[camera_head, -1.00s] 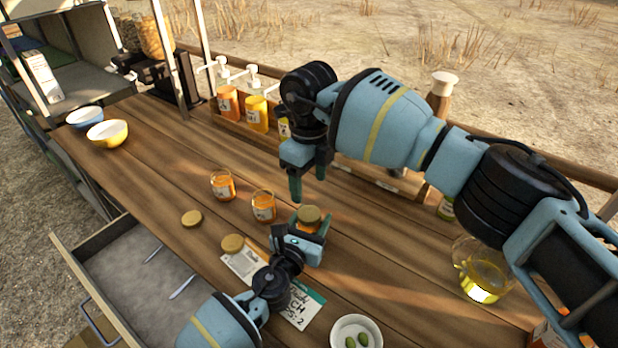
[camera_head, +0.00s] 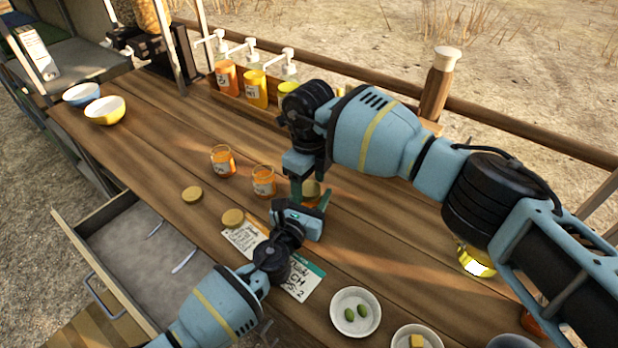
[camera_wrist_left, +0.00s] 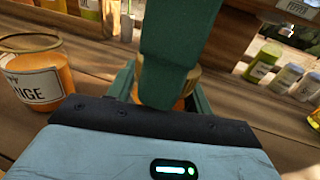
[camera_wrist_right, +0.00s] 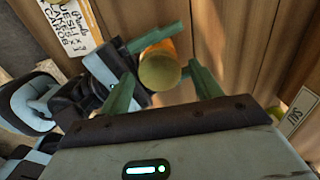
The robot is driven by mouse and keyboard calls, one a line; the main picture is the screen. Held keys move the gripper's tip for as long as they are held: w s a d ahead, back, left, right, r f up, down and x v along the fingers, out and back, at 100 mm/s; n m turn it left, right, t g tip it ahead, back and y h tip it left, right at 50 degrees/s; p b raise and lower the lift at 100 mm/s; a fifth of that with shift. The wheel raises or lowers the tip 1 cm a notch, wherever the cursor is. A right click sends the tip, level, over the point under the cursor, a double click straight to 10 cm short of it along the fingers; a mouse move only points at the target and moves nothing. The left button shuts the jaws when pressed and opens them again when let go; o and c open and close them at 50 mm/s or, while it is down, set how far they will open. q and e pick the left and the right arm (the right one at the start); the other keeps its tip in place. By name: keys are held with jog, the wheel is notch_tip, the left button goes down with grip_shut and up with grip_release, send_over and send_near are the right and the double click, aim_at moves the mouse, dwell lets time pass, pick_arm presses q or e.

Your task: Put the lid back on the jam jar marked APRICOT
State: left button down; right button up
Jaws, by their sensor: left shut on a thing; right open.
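My left gripper (camera_head: 309,203) is shut on an upright jam jar with a gold lid (camera_head: 312,187) on its top. The lid and some orange jam also show in the right wrist view (camera_wrist_right: 159,70); the jar's label is hidden. My right gripper (camera_wrist_right: 162,74) is open just above, its fingers on either side of the lid. One of its fingers blocks most of the jar in the left wrist view. Two lidless jars (camera_head: 222,160) and (camera_head: 264,181) stand to the left; the nearer one's label ends in "NGE" (camera_wrist_left: 38,86). Two loose gold lids (camera_head: 192,194) and (camera_head: 233,218) lie on the table.
Handwritten cards (camera_head: 300,279) lie by my left gripper. An open drawer (camera_head: 135,265) with cutlery is at left. A bowl with green olives (camera_head: 355,312) is at front. Pump bottles (camera_head: 256,88) stand at the back, two bowls (camera_head: 105,110) at far left.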

jog(key=shift+c, duration=0.3)
jog(key=c, duration=0.9)
jog(key=o, duration=1.1)
notch_tip(320, 180, up, 12)
jog(key=shift+r, duration=0.1)
pick_arm(q)
jog(key=c, duration=0.5)
grip_release()
